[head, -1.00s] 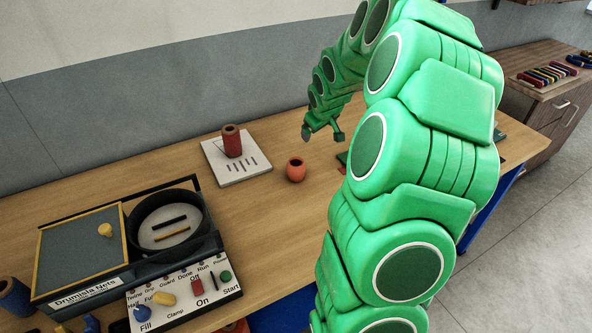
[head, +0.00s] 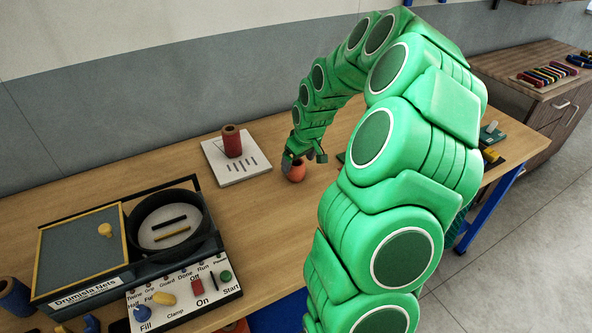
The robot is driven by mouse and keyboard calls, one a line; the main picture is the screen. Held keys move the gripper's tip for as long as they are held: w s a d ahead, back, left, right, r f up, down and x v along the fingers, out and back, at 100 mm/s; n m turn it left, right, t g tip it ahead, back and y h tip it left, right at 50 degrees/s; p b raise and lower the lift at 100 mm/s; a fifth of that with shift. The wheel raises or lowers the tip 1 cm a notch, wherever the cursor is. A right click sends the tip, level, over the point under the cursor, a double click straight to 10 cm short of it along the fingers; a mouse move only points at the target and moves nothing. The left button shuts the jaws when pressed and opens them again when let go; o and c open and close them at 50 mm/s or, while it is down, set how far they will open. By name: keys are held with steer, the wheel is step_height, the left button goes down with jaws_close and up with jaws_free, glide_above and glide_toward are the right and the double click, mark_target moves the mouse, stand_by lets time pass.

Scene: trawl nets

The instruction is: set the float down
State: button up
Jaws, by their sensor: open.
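The float, which I take to be the small orange-red round piece with a hole in its top (head: 296,174), rests on the wooden bench. My gripper (head: 304,160) is open and low over it, with one finger in front of its upper left side and the other to its right. The fingers partly cover the float's top. I cannot tell whether a finger touches it.
A white board (head: 244,172) with dark slots stands left of the float and bears a dark red spool (head: 232,142). The Drumisla Nets machine (head: 88,292), with a round drum (head: 133,238) and a control panel (head: 190,306), fills the front left. Bare bench (head: 265,225) lies between.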

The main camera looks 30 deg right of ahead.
mark_target(296, 168)
steer(key=shift+x, duration=2.1)
steer(key=shift+s+a, duration=0.15)
steer(key=shift+s, duration=0.05)
steer(key=c, duration=1.2)
steer(key=shift+r, duration=0.45)
step_height(296, 168, up, 2)
steer(key=shift+r, duration=0.1)
steer(key=s+a+r, duration=0.1)
steer(key=s+r, duration=0.3)
steer(key=r, duration=0.1)
steer(key=shift+s+a+r, duration=0.25)
steer(key=s+r, duration=0.1)
steer(key=s, duration=0.1)
steer(key=s+a+r, duration=0.1)
steer(key=s, duration=0.1)
steer(key=s+a+r, duration=0.1)
steer(key=s, duration=0.2)
steer(key=shift+a+r, duration=0.15)
steer(key=shift+r, duration=0.15)
steer(key=shift+s+a+r, duration=0.15)
steer(key=shift+s+r, duration=0.05)
steer(key=shift+s, duration=0.25)
steer(key=shift+s+a+r, duration=0.15)
steer(key=shift+s+a, duration=0.05)
steer(key=shift+s, duration=0.25)
